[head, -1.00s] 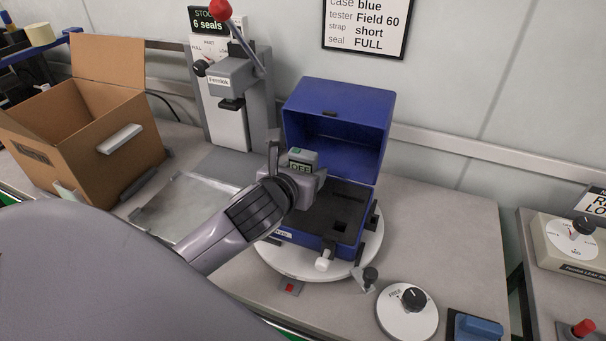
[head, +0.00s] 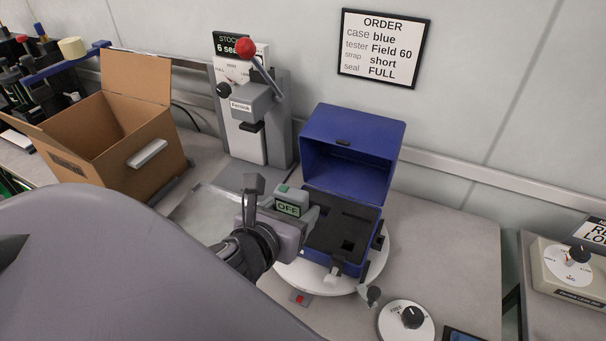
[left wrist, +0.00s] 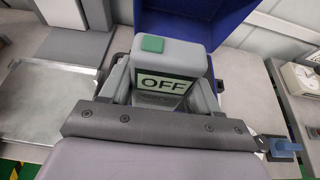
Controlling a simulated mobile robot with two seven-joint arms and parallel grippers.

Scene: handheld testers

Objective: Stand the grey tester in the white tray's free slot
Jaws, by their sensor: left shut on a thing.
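The grey tester (head: 291,196) has a green button on top and a screen that reads OFF. My left gripper (head: 284,208) is shut on it and holds it upright in the air, just left of the open blue case. It also shows in the left wrist view (left wrist: 170,55), between the two fingers. The tester's lower part is hidden by the gripper. I cannot make out a white tray with a free slot; a partly cut-off white surface (head: 16,141) lies at the far left. My right gripper is not in view.
The blue case (head: 352,150), with dark foam inside, sits on a round white turntable (head: 300,277). A cardboard box (head: 110,150) and a lever press (head: 256,120) stand to the left. A metal plate (left wrist: 50,95) lies left of the tester. A white dial (head: 407,322) is at front right.

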